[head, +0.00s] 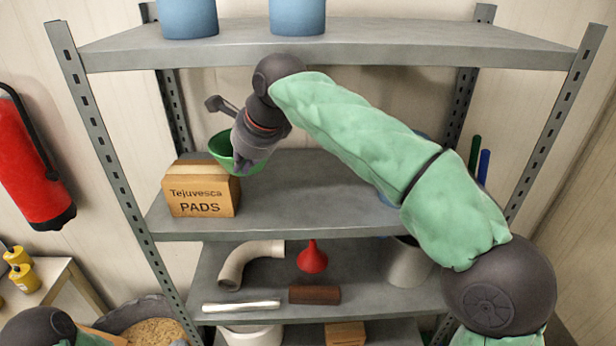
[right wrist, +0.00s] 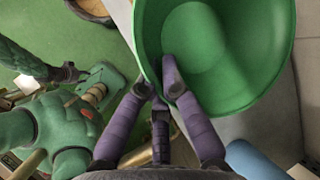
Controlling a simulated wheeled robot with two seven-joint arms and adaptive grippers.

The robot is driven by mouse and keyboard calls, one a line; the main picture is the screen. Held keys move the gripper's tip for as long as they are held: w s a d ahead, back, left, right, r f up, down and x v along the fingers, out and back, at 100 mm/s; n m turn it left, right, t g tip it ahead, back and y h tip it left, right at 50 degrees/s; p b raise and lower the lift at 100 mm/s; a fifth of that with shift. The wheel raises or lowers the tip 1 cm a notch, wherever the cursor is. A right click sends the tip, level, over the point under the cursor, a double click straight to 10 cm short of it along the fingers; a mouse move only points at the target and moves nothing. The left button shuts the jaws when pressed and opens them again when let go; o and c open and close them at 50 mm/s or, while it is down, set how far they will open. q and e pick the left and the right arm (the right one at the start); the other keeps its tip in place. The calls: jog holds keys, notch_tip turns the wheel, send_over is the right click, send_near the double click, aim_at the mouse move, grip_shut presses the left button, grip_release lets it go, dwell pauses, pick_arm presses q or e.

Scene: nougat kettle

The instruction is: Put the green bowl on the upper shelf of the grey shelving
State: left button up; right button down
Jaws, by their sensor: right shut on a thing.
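The green bowl (head: 222,148) is at the left end of the middle level of the grey shelving (head: 330,205), partly hidden by a cardboard box and my gripper. My right gripper (head: 246,162) is shut on its rim. In the right wrist view the fingers (right wrist: 172,85) pinch the wall of the bowl (right wrist: 235,45), whose open inside faces the camera. I cannot tell whether the bowl touches the shelf or the box. The upper shelf (head: 350,45) is above my right wrist.
The cardboard box (head: 200,190) stands in front of the bowl. Two blue containers (head: 188,18) (head: 297,16) stand on the upper shelf's left half; its right half looks clear. Blue things on the middle shelf are mostly behind my arm. A fire extinguisher (head: 32,165) hangs at left.

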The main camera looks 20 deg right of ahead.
jog(key=shift+w+d+f, duration=0.25)
jog(key=shift+d+f, duration=0.05)
jog(key=shift+d, duration=0.15)
jog(key=shift+w+d+f, duration=0.2)
jog(key=shift+d+f, duration=0.05)
jog(key=shift+d, duration=0.15)
jog(key=d+f, duration=0.2)
jog(key=d, duration=0.1)
jog(key=s+d+f, duration=0.1)
jog(key=d+f, duration=0.2)
jog(key=d, duration=0.1)
jog(key=d+f+p, duration=0.1)
jog(key=d+f, duration=0.1)
jog(key=d, duration=0.2)
jog(key=shift+s+d+f, duration=0.15)
jog(key=shift+s, duration=0.1)
jog(key=shift+s+d+f, duration=0.1)
jog(key=shift+d+f, duration=0.05)
jog(key=shift+d, duration=0.05)
jog(key=f, duration=0.3)
jog(key=shift+w+d+f+p, duration=0.2)
jog(key=shift+d+f+p, duration=0.1)
jog(key=shift+f+p, duration=0.05)
jog(key=shift+s+f, duration=0.1)
jog(key=shift+f, duration=0.1)
pick_arm(q)
jog(key=shift+r, duration=0.9)
